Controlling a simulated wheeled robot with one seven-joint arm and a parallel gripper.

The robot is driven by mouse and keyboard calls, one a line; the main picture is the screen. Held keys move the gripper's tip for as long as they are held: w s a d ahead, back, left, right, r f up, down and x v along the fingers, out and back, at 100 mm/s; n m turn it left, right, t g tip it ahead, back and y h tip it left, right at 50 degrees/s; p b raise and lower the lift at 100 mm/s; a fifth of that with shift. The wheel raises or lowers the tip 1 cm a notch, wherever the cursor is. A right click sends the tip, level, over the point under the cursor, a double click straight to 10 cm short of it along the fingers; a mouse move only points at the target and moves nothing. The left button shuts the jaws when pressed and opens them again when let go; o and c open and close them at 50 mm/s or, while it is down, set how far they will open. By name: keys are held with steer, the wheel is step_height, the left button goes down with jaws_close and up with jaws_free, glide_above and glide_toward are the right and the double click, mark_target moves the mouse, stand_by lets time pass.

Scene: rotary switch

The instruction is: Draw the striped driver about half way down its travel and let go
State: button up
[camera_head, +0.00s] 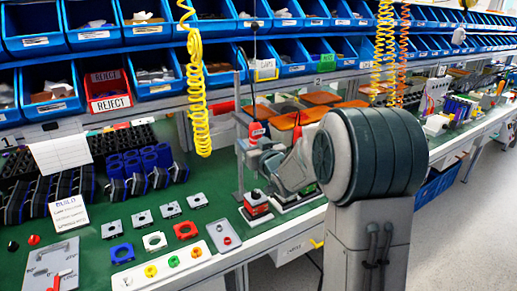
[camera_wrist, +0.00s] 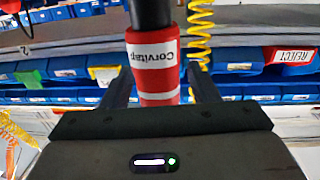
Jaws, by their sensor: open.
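The striped driver (camera_wrist: 153,62) is red with white bands and the name "Corvitap", which reads upside down in the wrist view. It hangs on a dark line, and in the head view the driver (camera_head: 256,131) shows as a small red body above the green bench. My gripper (camera_wrist: 158,82) is open, with one dark finger on each side of the driver and a visible gap at both sides. The driver's lower end is hidden behind the gripper body. In the head view my gripper (camera_head: 262,150) is small and partly covered by my arm.
A metal stand (camera_head: 239,125) rises close by the driver. Red and black stacked parts (camera_head: 256,203) stand on the bench below. A yellow coiled hose (camera_head: 197,90) hangs to the left. Blue bins (camera_head: 293,57) line the shelves behind. Small square parts (camera_head: 143,218) lie front left.

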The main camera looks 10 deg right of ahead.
steer(key=b+v, duration=0.1)
steer(key=v, duration=1.2)
steer(key=shift+s, duration=0.3)
steer(key=shift+d, duration=0.1)
steer(key=s+a+f+m+g+h+p, duration=0.1)
steer(key=s+f+g+h+p, duration=0.1)
steer(key=s+g, duration=0.5)
steer(key=s+a+f+m+g+h+p, duration=0.1)
steer(key=s+g, duration=0.6)
steer(key=s, duration=1)
steer(key=shift+s+a+f+m+g+h+p, duration=0.3)
steer(key=shift+a+f+m+g+h+p, duration=0.15)
steer(key=shift+p, duration=0.7)
